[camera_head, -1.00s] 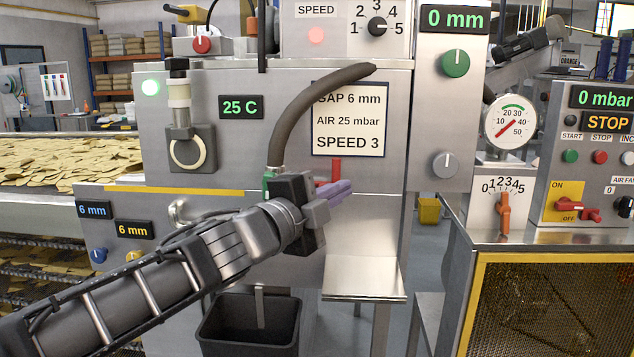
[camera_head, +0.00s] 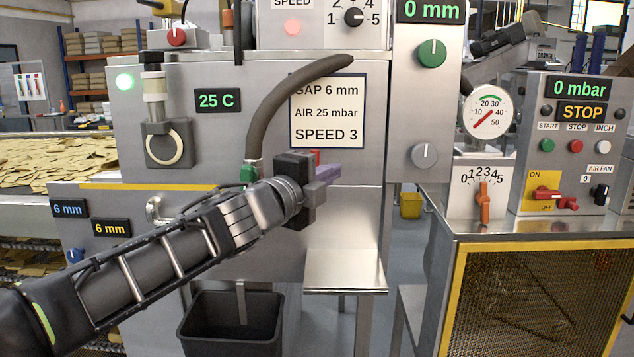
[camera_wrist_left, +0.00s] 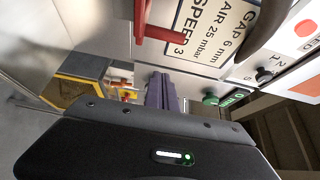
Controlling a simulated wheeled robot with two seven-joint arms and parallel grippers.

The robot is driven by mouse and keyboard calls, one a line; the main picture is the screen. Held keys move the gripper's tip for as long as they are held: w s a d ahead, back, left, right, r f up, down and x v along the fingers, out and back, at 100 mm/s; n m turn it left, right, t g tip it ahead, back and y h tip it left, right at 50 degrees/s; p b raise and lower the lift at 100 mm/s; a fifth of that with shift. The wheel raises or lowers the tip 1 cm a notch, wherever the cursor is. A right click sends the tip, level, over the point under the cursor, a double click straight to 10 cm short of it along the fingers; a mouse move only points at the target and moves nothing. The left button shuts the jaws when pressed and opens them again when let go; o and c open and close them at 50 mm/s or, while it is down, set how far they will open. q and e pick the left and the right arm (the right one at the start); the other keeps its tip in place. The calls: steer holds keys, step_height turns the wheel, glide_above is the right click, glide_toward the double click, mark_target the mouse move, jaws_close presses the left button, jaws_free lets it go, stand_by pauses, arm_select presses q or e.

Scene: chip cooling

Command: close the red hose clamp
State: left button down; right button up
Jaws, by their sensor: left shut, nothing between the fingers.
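The red hose clamp (camera_head: 316,156) shows as a small red piece just above my left gripper in the head view; the gripper hides most of it. In the left wrist view its red bent bar (camera_wrist_left: 152,30) stands out from the panel beside the printed sign. A grey hose (camera_head: 275,100) rises from a green fitting (camera_head: 250,171) and curves up to the right, its upper end free. My left gripper (camera_head: 328,173) is shut and empty, with purple fingers (camera_wrist_left: 161,91) close to the red bar. I cannot tell whether they touch. My right gripper is out of view.
The steel panel carries a sign (camera_head: 328,110) behind the gripper. A steel shelf (camera_head: 345,270) juts out below, and a black bin (camera_head: 232,325) stands at lower left of it. A control box (camera_head: 570,150) and gauge (camera_head: 487,112) stand at right.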

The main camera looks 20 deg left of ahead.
arm_select(q)
steer(key=w+a, duration=0.1)
steer(key=w+p, duration=0.1)
steer(key=w+a, duration=0.1)
steer(key=w, duration=0.1)
steer(key=shift+w+a+p, duration=0.1)
steer(key=shift+a+p, duration=0.2)
steer(key=shift+a, duration=0.05)
steer(key=a+p, duration=0.1)
steer(key=s+a+p, duration=0.1)
steer(key=a, duration=0.1)
steer(key=a+p, duration=0.1)
steer(key=a, duration=0.1)
steer(key=shift+s+r, duration=0.2)
steer(key=shift+r, duration=0.05)
steer(key=shift+a+f, duration=0.1)
steer(key=shift+a, duration=0.3)
steer(key=shift+d+f, duration=0.1)
